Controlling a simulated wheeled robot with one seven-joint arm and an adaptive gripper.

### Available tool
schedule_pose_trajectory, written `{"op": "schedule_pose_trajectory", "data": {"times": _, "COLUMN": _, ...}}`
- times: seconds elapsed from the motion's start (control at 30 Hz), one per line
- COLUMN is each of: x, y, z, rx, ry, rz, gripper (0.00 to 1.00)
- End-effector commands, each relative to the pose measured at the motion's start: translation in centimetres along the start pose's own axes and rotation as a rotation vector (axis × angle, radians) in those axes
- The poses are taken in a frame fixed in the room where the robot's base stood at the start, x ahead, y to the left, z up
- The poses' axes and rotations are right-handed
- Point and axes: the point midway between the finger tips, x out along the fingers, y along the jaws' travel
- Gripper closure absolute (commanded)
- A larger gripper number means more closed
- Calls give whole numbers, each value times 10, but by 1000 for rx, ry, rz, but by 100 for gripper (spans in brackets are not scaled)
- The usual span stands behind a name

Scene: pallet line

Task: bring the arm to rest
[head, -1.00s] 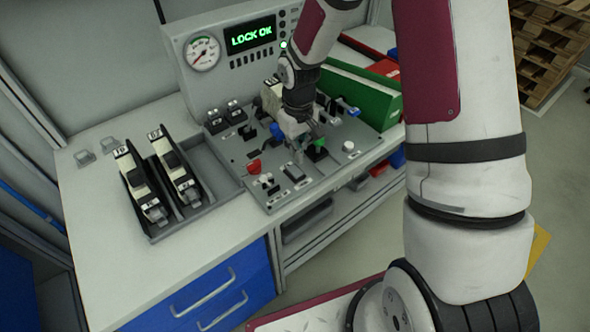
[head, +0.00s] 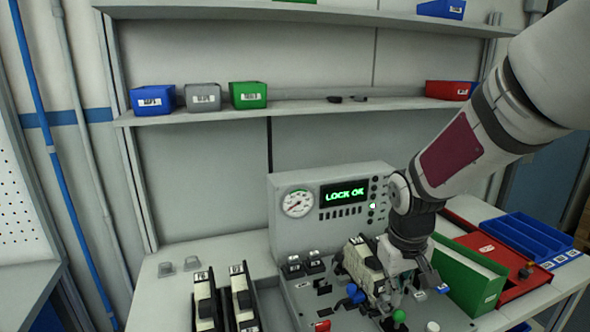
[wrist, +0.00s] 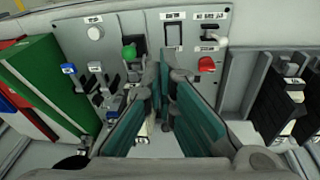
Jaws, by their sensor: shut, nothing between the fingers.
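My gripper (head: 390,292) is over the bench fixture, its fingers shut with nothing between them. In the wrist view its two teal finger pads (wrist: 160,112) lie close together above the panel, near the green knob (wrist: 129,52). That green knob also shows just below the gripper in the head view (head: 399,316). Whether the fingertips touch the panel, I cannot tell. My arm reaches down to the gripper from the upper right. The display (head: 344,193) on the grey console reads LOCK OK.
A green bin (head: 470,283) and a red tray (head: 503,262) stand right of the panel. Black-and-white units (head: 205,300) sit in holders at left. A shelf (head: 300,109) with small bins runs above the console. The bench top left of the console looks mostly clear.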

Motion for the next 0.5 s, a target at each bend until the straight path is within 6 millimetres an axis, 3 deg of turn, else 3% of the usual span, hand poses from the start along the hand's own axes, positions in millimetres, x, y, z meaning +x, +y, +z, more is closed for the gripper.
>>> {"op": "schedule_pose_trajectory", "data": {"times": 0.03, "x": -21, "y": 0, "z": 6, "rx": 14, "ry": 25, "rz": 11, "gripper": 100}}
{"op": "schedule_pose_trajectory", "data": {"times": 0.2, "x": -77, "y": -2, "z": 34, "rx": 67, "ry": 94, "rz": 31, "gripper": 100}}
{"op": "schedule_pose_trajectory", "data": {"times": 0.5, "x": -150, "y": -15, "z": 98, "rx": 159, "ry": 223, "rz": 21, "gripper": 100}}
